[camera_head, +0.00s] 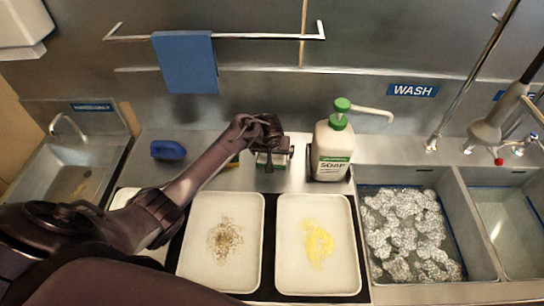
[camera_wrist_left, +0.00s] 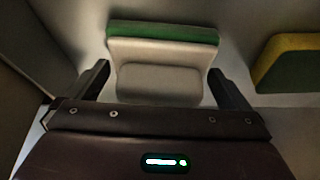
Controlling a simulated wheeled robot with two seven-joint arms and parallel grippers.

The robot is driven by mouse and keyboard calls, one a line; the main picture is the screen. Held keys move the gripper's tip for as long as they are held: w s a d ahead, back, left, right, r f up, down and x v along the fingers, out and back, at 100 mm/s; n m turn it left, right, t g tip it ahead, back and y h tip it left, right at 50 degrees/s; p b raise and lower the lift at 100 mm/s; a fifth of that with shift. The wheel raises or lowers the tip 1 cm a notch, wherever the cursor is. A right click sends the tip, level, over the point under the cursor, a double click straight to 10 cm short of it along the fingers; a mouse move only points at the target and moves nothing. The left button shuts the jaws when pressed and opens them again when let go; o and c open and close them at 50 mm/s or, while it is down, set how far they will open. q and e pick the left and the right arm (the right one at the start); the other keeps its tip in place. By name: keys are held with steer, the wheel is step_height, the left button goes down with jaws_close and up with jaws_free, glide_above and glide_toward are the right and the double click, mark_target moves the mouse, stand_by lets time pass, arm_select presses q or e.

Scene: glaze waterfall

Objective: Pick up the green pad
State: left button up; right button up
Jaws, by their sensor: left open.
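The green pad (camera_wrist_left: 162,33) shows in the left wrist view as a green strip along a pale block with a raised, handle-like part. In the head view the pad (camera_head: 264,159) is on the steel counter behind the trays, mostly hidden by my left gripper (camera_head: 272,150). In the left wrist view my left gripper (camera_wrist_left: 158,76) is open, with one finger on each side of the pale block. I see gaps at its sides, and cannot tell whether a finger touches it. My right gripper is not in view.
A yellow and green sponge (camera_wrist_left: 288,65) lies to the right in the left wrist view. The soap bottle (camera_head: 334,150) stands right of my left gripper. A blue brush (camera_head: 168,150) lies left. Two soiled trays (camera_head: 198,262) (camera_head: 290,280) lie in front; a foamy sink (camera_head: 372,272) is right.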

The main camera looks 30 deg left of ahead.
arm_select(q)
steer(key=c, duration=0.7)
steer(key=shift+r, duration=0.1)
step_height(320, 180, up, 18)
steer(key=shift+f, duration=0.1)
steer(key=o, duration=0.4)
steer(key=c, duration=0.3)
steer(key=shift+s, duration=0.1)
